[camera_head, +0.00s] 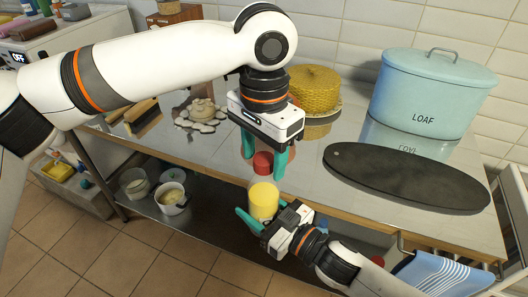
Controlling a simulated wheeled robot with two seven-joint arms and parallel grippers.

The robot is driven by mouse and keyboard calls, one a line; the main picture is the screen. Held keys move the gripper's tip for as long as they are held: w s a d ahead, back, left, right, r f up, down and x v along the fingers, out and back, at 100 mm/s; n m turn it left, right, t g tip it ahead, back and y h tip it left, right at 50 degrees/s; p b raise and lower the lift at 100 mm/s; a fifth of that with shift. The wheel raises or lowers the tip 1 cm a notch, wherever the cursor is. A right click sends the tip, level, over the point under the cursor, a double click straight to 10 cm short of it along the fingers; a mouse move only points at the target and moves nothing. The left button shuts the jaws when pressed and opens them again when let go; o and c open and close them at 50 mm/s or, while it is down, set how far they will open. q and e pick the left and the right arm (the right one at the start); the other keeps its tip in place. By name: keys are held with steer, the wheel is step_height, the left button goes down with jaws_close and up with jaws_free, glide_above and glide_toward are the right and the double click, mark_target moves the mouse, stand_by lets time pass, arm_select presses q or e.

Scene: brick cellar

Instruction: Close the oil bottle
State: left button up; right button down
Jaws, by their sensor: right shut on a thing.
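The oil bottle (264,202) is a small vessel with yellow contents, upright at the table's front edge. My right gripper (262,222) is shut on its lower part from the front. I see no cap on the bottle. A red cap (263,160) shows just behind and above the bottle, with a reddish reflection below it on the shiny tabletop. My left gripper (265,160) points down from above, its teal fingers apart on either side of the cap. I cannot tell whether the fingers touch the cap.
A long dark board (400,178) lies on the metal table (215,155) to the right. A blue loaf tin (425,95) and a yellow woven basket (316,88) stand behind. Stacked pale pieces (200,112) lie left. Pots (172,196) sit on the lower shelf; a striped towel (440,274) hangs at right.

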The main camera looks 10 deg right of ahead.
arm_select(q)
steer(key=shift+r, duration=0.15)
step_height(320, 180, up, 12)
stand_by(0.5)
stand_by(0.5)
